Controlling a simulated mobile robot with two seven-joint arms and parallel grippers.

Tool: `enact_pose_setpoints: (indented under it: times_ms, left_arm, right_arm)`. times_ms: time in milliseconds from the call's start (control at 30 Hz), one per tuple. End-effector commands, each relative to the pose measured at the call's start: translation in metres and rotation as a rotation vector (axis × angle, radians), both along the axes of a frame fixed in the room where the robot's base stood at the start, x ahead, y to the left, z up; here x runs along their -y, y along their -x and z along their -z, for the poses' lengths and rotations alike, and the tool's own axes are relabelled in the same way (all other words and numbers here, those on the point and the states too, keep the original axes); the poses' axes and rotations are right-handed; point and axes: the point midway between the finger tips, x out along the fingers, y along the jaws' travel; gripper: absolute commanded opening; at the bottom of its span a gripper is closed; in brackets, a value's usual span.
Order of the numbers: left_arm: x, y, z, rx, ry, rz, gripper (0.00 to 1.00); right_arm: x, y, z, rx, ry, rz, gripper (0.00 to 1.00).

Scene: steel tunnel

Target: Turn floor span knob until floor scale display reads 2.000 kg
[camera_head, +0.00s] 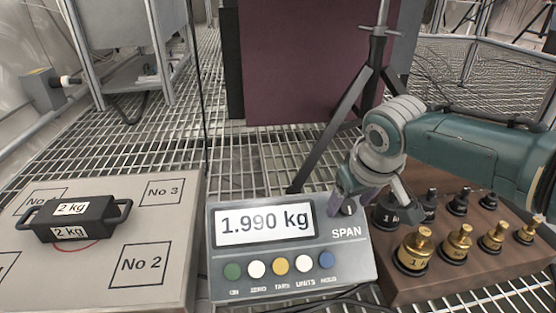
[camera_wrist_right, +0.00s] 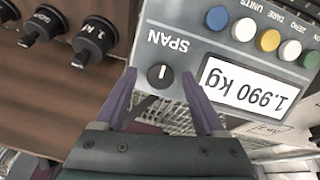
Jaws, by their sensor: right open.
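The scale's indicator box (camera_head: 293,255) stands on the grating, and its display (camera_head: 265,224) reads 1.990 kg. The same display (camera_wrist_right: 248,87) appears upside down in the right wrist view. The black span knob (camera_head: 348,207) is at the box's right, above the word SPAN. In the right wrist view the knob (camera_wrist_right: 160,76) shows a light pointer line. My right gripper (camera_wrist_right: 160,80) is open, with one purple finger on each side of the knob and visible gaps between. In the head view the right gripper (camera_head: 362,205) partly covers the knob's surroundings. My left gripper is not in view.
A black 2 kg weight (camera_head: 75,220) with handles sits on the floor scale platform (camera_head: 185,225) at left. A wooden tray (camera_head: 395,287) with several brass and black weights stands right of the box, under my right arm. A tripod (camera_head: 370,75) stands behind.

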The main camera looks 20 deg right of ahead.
Motion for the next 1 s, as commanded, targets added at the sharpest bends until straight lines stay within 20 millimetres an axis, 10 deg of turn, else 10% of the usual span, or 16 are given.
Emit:
enact_pose_setpoints:
  times_ms: [333,1000]
  left_arm:
    - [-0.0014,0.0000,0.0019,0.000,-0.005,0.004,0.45]
    - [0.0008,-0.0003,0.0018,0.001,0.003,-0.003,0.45]
  right_arm:
    - [0.0001,-0.0009,0.0011,0.000,0.000,0.000,0.69]
    - [0.0001,-0.0008,0.0013,0.000,0.000,0.000,0.00]
